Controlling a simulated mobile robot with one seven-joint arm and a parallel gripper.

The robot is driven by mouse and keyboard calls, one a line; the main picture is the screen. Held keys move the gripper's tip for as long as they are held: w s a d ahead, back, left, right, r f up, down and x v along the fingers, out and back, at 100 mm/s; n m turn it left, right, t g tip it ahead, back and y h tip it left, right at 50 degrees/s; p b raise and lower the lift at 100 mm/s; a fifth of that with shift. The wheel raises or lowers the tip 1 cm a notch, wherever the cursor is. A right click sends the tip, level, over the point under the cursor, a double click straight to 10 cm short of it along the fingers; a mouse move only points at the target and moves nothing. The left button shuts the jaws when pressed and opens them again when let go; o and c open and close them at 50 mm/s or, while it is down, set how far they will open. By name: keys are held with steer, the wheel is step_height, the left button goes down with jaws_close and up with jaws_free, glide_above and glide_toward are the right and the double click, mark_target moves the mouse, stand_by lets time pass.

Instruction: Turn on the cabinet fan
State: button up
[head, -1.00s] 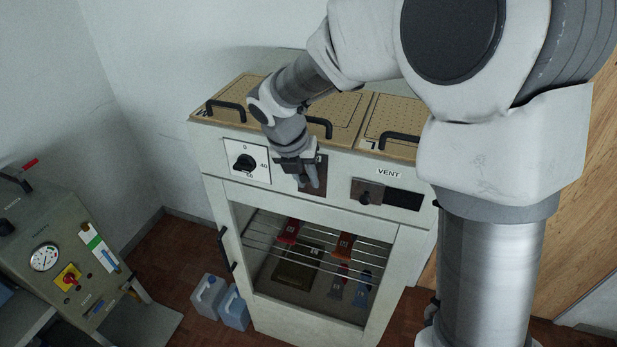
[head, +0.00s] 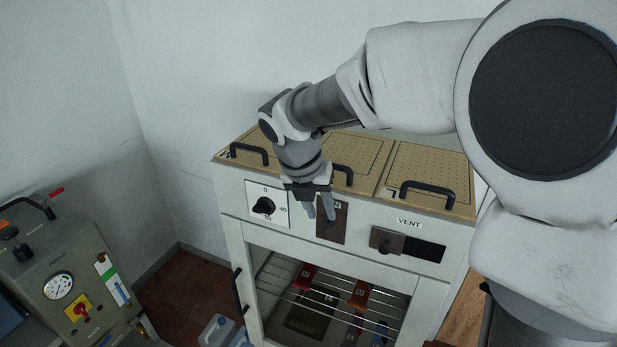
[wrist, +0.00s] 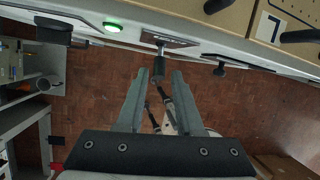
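The white cabinet (head: 232,205) has a brown switch plate (head: 339,233) at the middle of its front panel. Its label is mostly hidden by my gripper; only an "N" shows. In the wrist view the plate (wrist: 181,41) bears a dark stub-like switch (wrist: 158,67). My gripper (head: 321,213) points down in front of the plate. Its fingers are apart, and in the wrist view the switch appears between the fingertips (wrist: 160,75). Contact cannot be told. A green light (wrist: 112,27) glows near the plate in the wrist view.
A black dial (head: 263,206) on a white plate is left of the switch. A VENT slider (head: 387,240) is to the right. Black lid handles (head: 428,192) stand up along the top.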

steer(key=v, duration=1.1)
steer(key=shift+r, duration=0.35)
steer(key=shift+s+a, duration=0.1)
steer(key=shift+s, duration=0.05)
steer(key=s+d+f+m+t+y+b, duration=0.1)
steer(key=s+d+f+m+b, duration=0.2)
steer(key=m, duration=1.3)
steer(key=s+d+f+m+t+y+b, duration=0.1)
steer(key=s+d+f+m+b, duration=0.3)
steer(key=s+d+f+m, duration=0.5)
steer(key=s+d+m, duration=0.3)
steer(key=s+m, duration=0.3)
steer(key=m, duration=0.2)
steer(key=shift+d+f+t+y, duration=0.15)
steer(key=shift+d+t+y, duration=0.15)
steer(key=shift+d, duration=0.05)
